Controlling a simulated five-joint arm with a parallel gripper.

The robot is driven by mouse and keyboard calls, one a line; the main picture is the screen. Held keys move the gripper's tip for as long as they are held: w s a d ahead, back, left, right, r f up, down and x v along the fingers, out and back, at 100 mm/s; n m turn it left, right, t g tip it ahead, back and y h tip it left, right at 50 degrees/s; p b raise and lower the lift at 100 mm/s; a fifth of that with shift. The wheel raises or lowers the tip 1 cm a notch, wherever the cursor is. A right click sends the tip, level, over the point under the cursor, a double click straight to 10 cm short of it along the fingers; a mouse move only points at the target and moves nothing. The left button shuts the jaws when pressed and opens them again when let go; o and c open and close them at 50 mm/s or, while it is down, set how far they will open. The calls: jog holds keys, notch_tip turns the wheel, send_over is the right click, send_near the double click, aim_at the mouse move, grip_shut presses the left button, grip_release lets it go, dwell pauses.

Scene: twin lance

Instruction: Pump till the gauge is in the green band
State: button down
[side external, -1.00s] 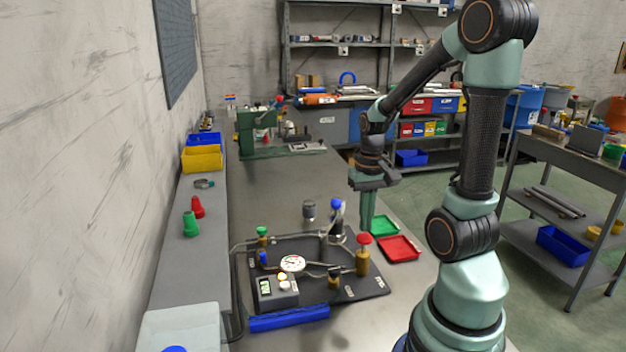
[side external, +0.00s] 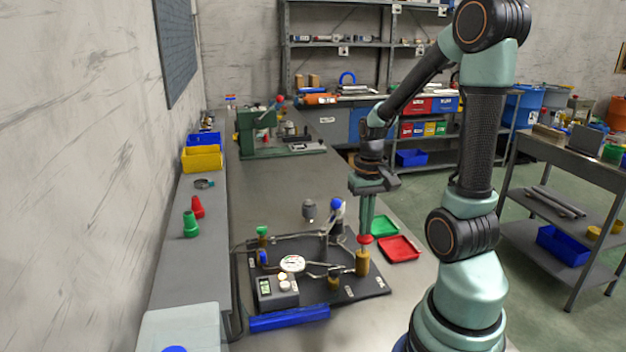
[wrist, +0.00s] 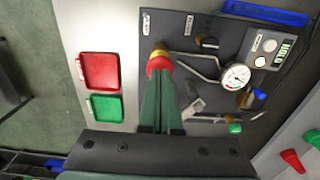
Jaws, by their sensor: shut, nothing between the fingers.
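A brass pump (side external: 362,264) with a red knob (side external: 365,239) on top stands upright at the right of a black board (side external: 350,290). My gripper (side external: 366,233) is shut and empty, pointing down with its fingertips at the top of the red knob. In the wrist view the fingertips (wrist: 158,78) overlap the knob (wrist: 158,64); they look in contact. The round white gauge (side external: 292,264) sits mid-board, and also shows in the wrist view (wrist: 236,77). Its face carries coloured marks; the needle's exact reading is too small to tell.
A grey box with a lit green display (side external: 278,290) stands at the board's front left. Pipes, a blue-topped lever (side external: 336,204) and a green knob (side external: 262,231) stand nearby. Red (side external: 399,249) and green (side external: 383,226) trays lie to the right.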

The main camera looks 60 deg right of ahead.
jog(key=shift+f, duration=1.45)
jog(key=shift+r, duration=2.3)
